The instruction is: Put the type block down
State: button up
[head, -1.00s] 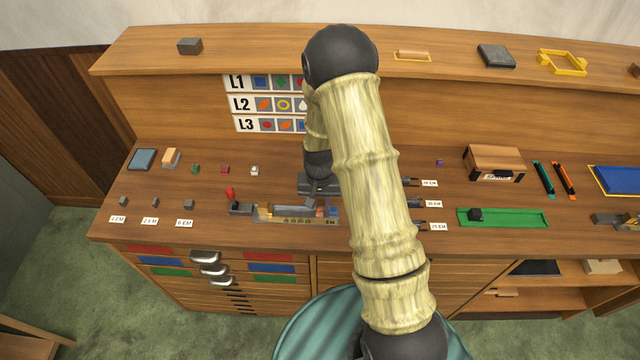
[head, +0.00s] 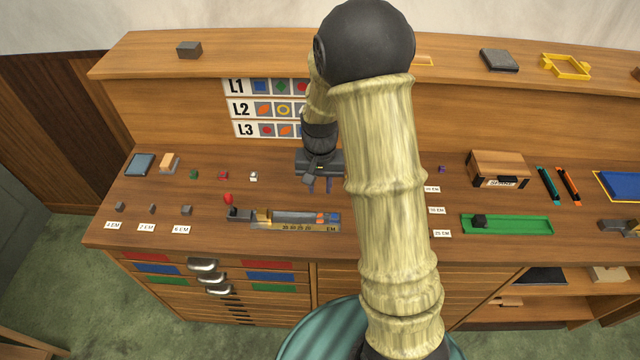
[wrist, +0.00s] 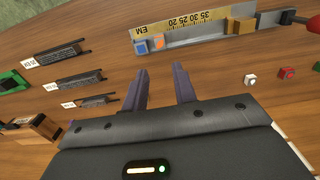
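The composing stick (head: 285,227), a metal tray with a scale marked EM, lies on the desk. Small type blocks (head: 327,217) with blue and orange faces sit at its right end. In the wrist view a blue-faced block (wrist: 141,48) and an orange-faced block (wrist: 158,42) stand side by side at the EM end of the stick (wrist: 195,37). My gripper (head: 320,189) is behind the stick, apart from these blocks. In the wrist view my gripper (wrist: 161,69) has its two fingers spread, with only bare desk between them.
Small green (head: 194,174), red (head: 224,175) and white (head: 254,176) blocks stand left of my gripper. A red-knobbed lever (head: 229,200) is at the stick's left end. A green tray (head: 520,225) and a wooden box (head: 498,168) lie to the right. Dark slotted holders (wrist: 85,78) show in the wrist view.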

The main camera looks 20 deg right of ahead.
dwell(0.3)
jog(key=s+r+n+t, duration=0.1)
jog(key=s+r, duration=0.3)
jog(key=s, duration=0.3)
jog(key=s+r+n+t, duration=0.1)
jog(key=s+r+n, duration=0.1)
jog(key=s+r, duration=0.2)
jog(key=s, duration=0.3)
jog(key=shift+s+r+n+t, duration=0.25)
jog(key=shift+r+n+t, duration=0.05)
jog(key=shift+r, duration=0.05)
